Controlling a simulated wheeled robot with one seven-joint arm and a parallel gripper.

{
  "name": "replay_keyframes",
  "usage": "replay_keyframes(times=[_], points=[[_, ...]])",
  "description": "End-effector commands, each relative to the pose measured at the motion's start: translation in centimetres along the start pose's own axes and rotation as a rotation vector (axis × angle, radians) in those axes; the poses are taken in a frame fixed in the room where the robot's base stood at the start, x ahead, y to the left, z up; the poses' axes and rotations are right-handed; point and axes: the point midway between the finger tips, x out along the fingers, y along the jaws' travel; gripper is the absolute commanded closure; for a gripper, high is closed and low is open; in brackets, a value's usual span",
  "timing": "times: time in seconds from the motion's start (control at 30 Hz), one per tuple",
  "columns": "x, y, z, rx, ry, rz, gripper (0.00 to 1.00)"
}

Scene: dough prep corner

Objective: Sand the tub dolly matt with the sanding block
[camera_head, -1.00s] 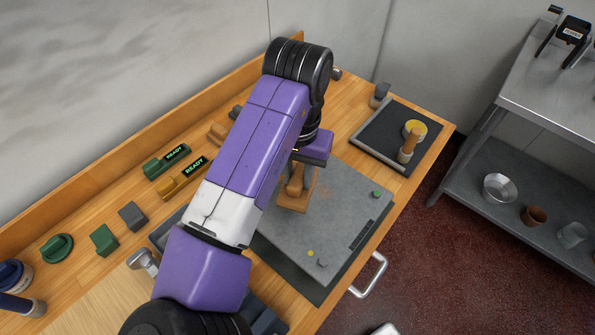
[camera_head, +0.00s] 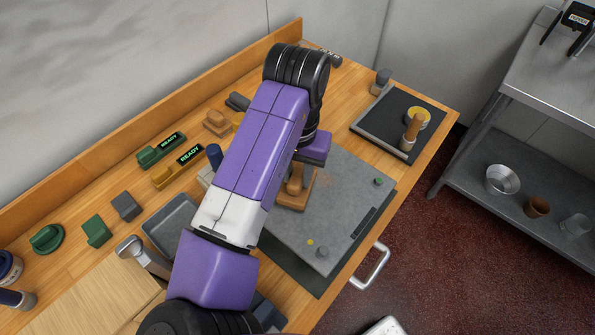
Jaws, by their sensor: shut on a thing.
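The tub dolly appears to be the flat grey plate (camera_head: 335,215) lying on a dark mat on the wooden bench. It has a faint brownish patch near its middle and small knobs at its corners. The sanding block (camera_head: 296,196), a wooden block with an upright handle, rests on or just over the plate's upper left part. My gripper (camera_head: 299,164) is above it, shut on its handle. The fingertips are mostly hidden by my purple arm, which also covers the plate's left side.
Two READY-labelled tools, green (camera_head: 160,149) and yellow (camera_head: 176,167), lie left. A steel shelf (camera_head: 520,195) stands right, across open floor.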

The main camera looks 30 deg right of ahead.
Motion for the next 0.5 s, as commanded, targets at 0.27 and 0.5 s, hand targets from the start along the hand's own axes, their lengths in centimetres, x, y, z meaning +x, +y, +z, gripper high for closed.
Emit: replay_keyframes(times=[0.27,0.5], points=[[0.6,0.0,0.0,-0.001,0.000,0.000,1.00],[1.2,0.0,0.0,0.000,0.000,0.000,1.00]])
